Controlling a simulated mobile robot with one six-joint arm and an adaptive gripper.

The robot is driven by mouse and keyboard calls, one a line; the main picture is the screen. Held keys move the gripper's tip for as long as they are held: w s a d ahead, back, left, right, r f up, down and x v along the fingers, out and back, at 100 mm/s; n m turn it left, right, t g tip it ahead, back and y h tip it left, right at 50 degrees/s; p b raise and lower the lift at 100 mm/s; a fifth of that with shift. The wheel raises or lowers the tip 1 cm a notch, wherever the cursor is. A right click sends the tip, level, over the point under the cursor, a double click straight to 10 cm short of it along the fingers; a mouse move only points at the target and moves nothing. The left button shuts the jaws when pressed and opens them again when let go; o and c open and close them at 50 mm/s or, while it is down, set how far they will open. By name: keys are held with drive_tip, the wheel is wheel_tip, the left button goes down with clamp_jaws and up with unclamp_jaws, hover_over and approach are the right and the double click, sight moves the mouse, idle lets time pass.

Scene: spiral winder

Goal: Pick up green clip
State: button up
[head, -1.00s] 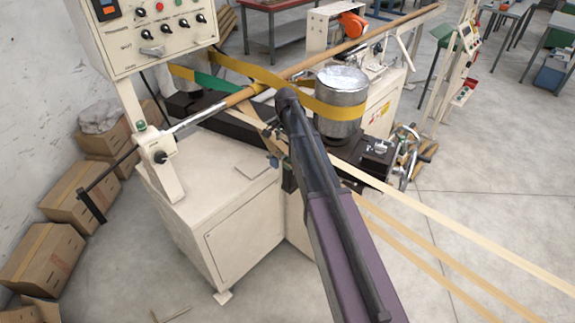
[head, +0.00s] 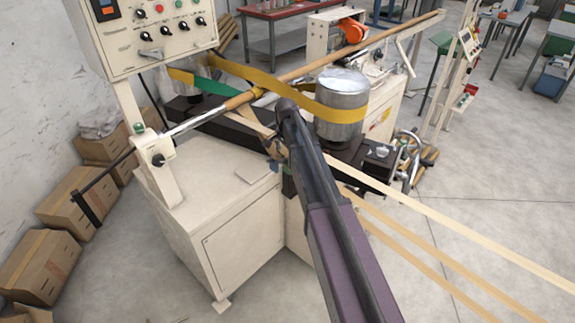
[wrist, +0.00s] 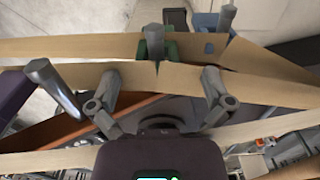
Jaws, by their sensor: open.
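The green clip (wrist: 155,42) shows in the wrist view at top centre, on the edge of a tan paper strip (wrist: 75,47), ahead of my gripper. My gripper (wrist: 160,84) is open, its two fingers apart with strip visible between them and nothing held. The clip lies beyond the fingertips, roughly between them. In the head view my gripper (head: 275,152) is small and partly hidden behind my arm, beside the winder near the strips. I cannot clearly make out the clip there.
A metal cylinder (head: 342,98) wrapped with yellow belt stands just right of my arm. A long rod (head: 300,72) crosses behind. Grey posts (wrist: 228,18) and a blue part (wrist: 208,22) stand near the clip. Cream machine cabinet (head: 240,235) is below; boxes (head: 70,205) line the wall.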

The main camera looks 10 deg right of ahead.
sight(287, 162)
drive_tip(key=shift+d+f+b, duration=0.15)
drive_tip(key=shift+f+b, duration=2.35)
drive_tip(key=shift+f, duration=0.1)
drive_tip(key=c, duration=1.1)
